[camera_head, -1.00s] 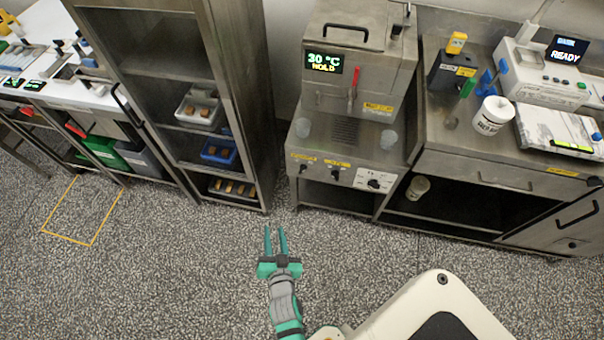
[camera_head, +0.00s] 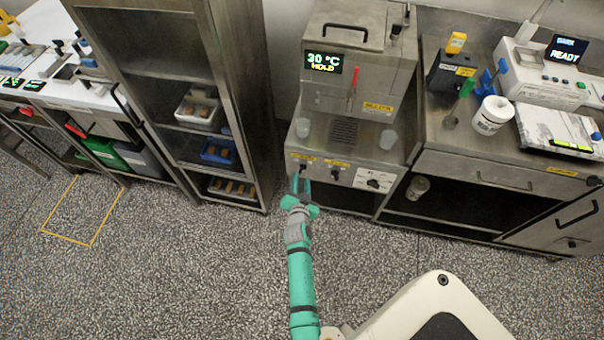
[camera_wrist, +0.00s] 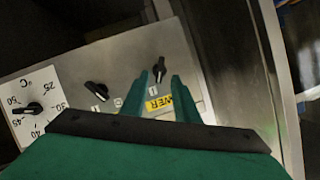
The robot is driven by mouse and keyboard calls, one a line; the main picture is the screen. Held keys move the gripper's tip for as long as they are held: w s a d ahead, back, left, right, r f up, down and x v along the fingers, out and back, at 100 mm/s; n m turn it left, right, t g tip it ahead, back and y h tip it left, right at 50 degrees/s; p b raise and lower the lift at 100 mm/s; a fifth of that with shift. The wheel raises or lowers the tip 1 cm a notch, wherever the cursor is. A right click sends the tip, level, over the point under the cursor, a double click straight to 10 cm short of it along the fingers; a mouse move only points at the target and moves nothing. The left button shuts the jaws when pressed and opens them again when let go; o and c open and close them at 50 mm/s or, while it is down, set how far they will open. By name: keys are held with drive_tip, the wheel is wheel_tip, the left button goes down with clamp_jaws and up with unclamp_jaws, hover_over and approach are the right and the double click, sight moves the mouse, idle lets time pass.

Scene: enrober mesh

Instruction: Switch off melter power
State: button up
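The melter (camera_head: 358,95) is a steel machine with a "30 °C HOLD" display. Its front panel (camera_head: 350,178) has two black switches and a temperature dial. The black power switch (camera_wrist: 159,70) shows in the wrist view by a yellow label (camera_wrist: 158,103), whose visible letters read "WER"; its start is hidden by a finger. In the head view this switch is the leftmost one (camera_head: 303,167). My green gripper (camera_head: 300,182) is open and empty, just in front of it. In the wrist view the switch lies ahead, between the two fingertips (camera_wrist: 160,82), with no clear contact.
A second black switch (camera_wrist: 97,91) and the temperature dial (camera_wrist: 32,108) sit on the same panel. A steel cabinet (camera_head: 258,110) stands close on the left. A bench (camera_head: 440,140) with a white tub (camera_head: 491,115) is on the right. The floor in front is clear.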

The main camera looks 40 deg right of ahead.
sight(302, 172)
drive_tip(key=shift+x, duration=2.6)
clamp_jaws()
